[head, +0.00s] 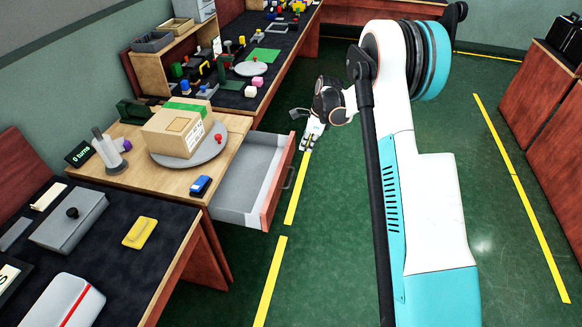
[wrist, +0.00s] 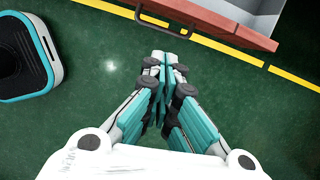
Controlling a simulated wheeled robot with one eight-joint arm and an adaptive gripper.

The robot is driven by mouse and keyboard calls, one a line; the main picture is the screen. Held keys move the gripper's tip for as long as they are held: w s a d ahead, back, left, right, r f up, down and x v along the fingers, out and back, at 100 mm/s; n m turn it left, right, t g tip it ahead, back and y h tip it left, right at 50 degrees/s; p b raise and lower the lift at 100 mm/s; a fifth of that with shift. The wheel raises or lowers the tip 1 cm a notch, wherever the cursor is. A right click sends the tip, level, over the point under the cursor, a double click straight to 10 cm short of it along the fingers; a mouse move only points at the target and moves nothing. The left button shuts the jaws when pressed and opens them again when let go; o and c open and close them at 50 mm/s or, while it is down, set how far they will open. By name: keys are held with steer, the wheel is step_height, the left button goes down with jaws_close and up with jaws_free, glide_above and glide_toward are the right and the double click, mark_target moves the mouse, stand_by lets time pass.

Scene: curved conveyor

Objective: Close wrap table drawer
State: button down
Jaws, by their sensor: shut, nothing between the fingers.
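The wrap table (head: 228,124) is a light wood table at the left in the head view. Its drawer (head: 232,209) is pulled well out toward the right and looks empty, with a grey inside and a reddish front. A dark handle (head: 287,177) sits on that front. In the wrist view, the drawer front (wrist: 215,22) and its handle (wrist: 163,22) show at the top, beyond my fingertips. My gripper (head: 308,143) is shut and empty, to the right of the drawer front and apart from it. It also shows in the wrist view (wrist: 165,58).
A cardboard box (head: 174,133) rests on a grey turntable (head: 214,149) on the wrap table. A blue item (head: 200,185) lies near the table's front edge. Dark-topped benches (head: 130,270) flank the table. Green floor with yellow lines (head: 268,285) is clear beside the drawer.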

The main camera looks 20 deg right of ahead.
step_height(320, 180, down, 3)
steer(key=m, duration=0.1)
steer(key=b, duration=0.5)
glide_above(291, 177)
steer(key=shift+s+d+f+x, duration=0.1)
steer(key=shift+s+d+x, duration=0.2)
steer(key=shift+x, duration=1.35)
steer(key=shift+s+d+f+x, duration=0.15)
steer(key=shift+d+x, duration=0.2)
steer(key=shift+x, duration=1.3)
steer(key=shift+s+d+f+x, duration=0.1)
steer(key=shift+s+d+x, duration=0.2)
steer(key=shift+x, duration=1.35)
